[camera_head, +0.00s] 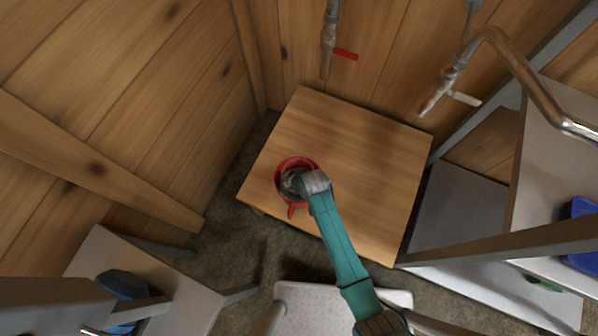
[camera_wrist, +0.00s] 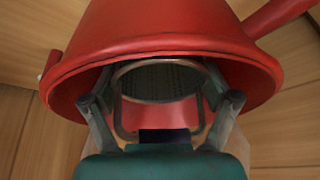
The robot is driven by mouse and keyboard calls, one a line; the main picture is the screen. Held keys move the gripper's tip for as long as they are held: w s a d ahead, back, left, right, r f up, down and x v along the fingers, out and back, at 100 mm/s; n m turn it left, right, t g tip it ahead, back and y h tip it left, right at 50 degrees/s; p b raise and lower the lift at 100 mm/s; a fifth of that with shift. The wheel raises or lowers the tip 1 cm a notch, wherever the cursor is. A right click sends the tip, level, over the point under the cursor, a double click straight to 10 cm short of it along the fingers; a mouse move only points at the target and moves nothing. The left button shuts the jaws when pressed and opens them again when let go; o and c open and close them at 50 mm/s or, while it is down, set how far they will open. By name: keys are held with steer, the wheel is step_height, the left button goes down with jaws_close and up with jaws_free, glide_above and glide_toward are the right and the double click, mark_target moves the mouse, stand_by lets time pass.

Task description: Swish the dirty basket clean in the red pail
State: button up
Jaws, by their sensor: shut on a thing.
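The red pail (camera_head: 281,166) stands on the low wooden table, towards its left front side. In the wrist view the pail (camera_wrist: 160,38) fills the upper middle, its handle at the upper right. My gripper (camera_head: 300,184) reaches down into the pail's mouth from the front. In the wrist view my gripper (camera_wrist: 162,112) has its fingers on both sides of the basket (camera_wrist: 160,66), shut on it. The basket has a round metal rim and a mesh wall, and sits inside the pail's mouth. Whether dirt is on the mesh, or the basket touches the pail's bottom, I cannot tell.
The wooden table (camera_head: 350,130) is otherwise bare. A tap with a red lever (camera_head: 345,54) and a second tap (camera_head: 461,97) hang above its back edge. Metal shelving with a blue container (camera_head: 580,232) is at the right. A bench with a dark blue item (camera_head: 123,284) is lower left.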

steer(key=shift+f, duration=0.65)
steer(key=shift+r, duration=1.75)
steer(key=shift+f, duration=0.1)
steer(key=shift+f, duration=1.65)
steer(key=shift+r, duration=1.75)
steer(key=shift+f, duration=0.15)
steer(key=shift+f, duration=1.6)
steer(key=shift+r, duration=0.1)
